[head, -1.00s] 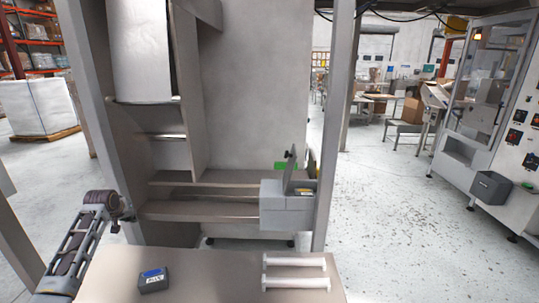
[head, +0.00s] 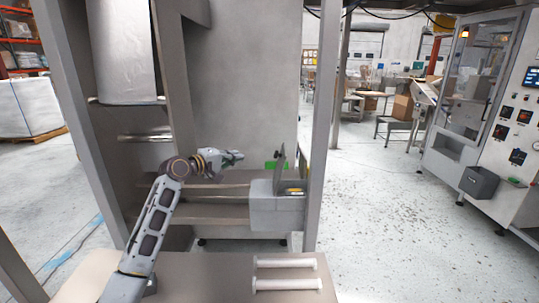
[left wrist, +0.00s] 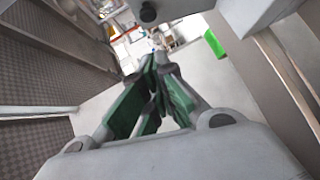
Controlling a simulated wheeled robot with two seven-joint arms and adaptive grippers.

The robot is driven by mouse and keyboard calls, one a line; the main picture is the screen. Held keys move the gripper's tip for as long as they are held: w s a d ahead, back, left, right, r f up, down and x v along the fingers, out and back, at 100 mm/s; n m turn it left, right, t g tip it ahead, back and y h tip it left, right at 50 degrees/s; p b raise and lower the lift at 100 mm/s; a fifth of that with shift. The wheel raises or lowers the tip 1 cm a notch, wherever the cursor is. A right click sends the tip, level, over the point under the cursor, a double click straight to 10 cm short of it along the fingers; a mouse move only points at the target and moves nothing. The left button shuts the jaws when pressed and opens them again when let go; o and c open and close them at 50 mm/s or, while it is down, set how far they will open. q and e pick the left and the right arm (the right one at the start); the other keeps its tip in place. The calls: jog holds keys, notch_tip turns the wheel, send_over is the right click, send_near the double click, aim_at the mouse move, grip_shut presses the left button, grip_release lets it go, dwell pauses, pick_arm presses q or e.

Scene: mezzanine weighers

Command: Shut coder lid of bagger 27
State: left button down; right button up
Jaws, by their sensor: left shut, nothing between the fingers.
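The coder is a grey box (head: 276,211) on the right side of the bagger frame, seen in the head view. Its lid (head: 281,168) stands up nearly vertical, open. My left gripper (head: 238,155) is to the left of the lid, a short gap away and near its upper part, pointing right. In the left wrist view its green-padded fingers (left wrist: 152,92) are together with nothing between them. A grey part with a dark round knob (left wrist: 148,13) shows at the top of that view; I cannot tell whether it is the lid. My right gripper is not in view.
The bagger frame has upright posts (head: 320,120) beside the coder and shelves behind my left arm. A bench (head: 215,285) in front holds two white rollers (head: 288,284). A green piece (head: 270,165) shows behind the lid. Open floor lies to the right.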

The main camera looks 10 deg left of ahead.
pick_arm(q)
jog(key=shift+d+r, duration=0.15)
jog(key=shift+d, duration=0.1)
jog(key=s+d+p+x, duration=0.1)
jog(key=d+p+x, duration=0.1)
jog(key=x, duration=1)
jog(key=shift+d+f+p, duration=0.2)
jog(key=shift+d+p, duration=0.15)
jog(key=shift+p, duration=0.05)
dwell(0.5)
jog(key=shift+w, duration=0.1)
dwell(0.3)
